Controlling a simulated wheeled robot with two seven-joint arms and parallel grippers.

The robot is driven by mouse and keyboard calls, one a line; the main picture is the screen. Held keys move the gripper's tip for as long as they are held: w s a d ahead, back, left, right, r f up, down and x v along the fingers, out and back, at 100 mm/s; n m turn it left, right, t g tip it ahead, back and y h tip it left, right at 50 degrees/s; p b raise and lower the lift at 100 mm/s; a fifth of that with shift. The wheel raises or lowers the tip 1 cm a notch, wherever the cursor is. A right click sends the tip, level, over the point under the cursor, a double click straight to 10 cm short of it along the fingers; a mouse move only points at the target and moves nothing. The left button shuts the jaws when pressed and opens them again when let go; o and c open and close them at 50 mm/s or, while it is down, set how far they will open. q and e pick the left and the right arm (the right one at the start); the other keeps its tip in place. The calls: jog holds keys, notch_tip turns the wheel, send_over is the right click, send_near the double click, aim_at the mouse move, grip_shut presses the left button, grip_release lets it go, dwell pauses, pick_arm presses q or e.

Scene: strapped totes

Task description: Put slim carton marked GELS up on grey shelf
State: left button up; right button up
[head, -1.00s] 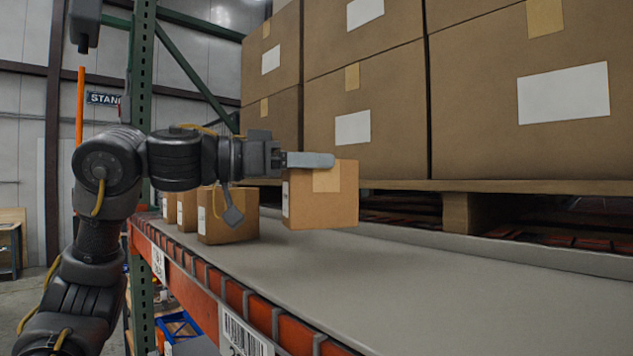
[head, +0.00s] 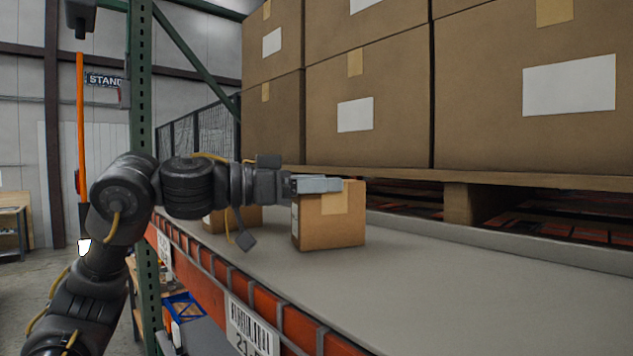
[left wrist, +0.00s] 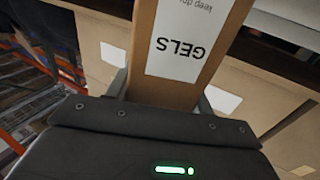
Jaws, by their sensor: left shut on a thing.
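The slim carton marked GELS (head: 332,230) is a brown box with a tape strip on one side. Its white label with the word GELS (left wrist: 180,48) faces the left wrist camera. My left gripper (head: 318,184) is shut on the carton near its top. The carton is upright, with its base at or very close to the grey shelf (head: 430,285); I cannot tell whether it touches. My right gripper is not in view.
Another small carton (head: 240,218) stands on the shelf to the left, partly hidden by my arm. Large boxes (head: 380,95) on a wooden pallet (head: 460,205) rise behind. A green upright (head: 141,110) stands at the left end. The shelf to the right is clear.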

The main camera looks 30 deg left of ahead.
pick_arm(q)
jog(key=o, duration=0.7)
jog(key=shift+f, duration=0.15)
jog(key=o, duration=0.5)
jog(key=shift+c, duration=0.2)
jog(key=shift+s+a, duration=0.1)
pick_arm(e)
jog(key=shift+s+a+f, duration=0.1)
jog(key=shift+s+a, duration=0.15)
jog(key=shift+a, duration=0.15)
pick_arm(q)
jog(key=shift+r, duration=0.2)
jog(key=b+v, duration=0.5)
jog(key=v, duration=0.7)
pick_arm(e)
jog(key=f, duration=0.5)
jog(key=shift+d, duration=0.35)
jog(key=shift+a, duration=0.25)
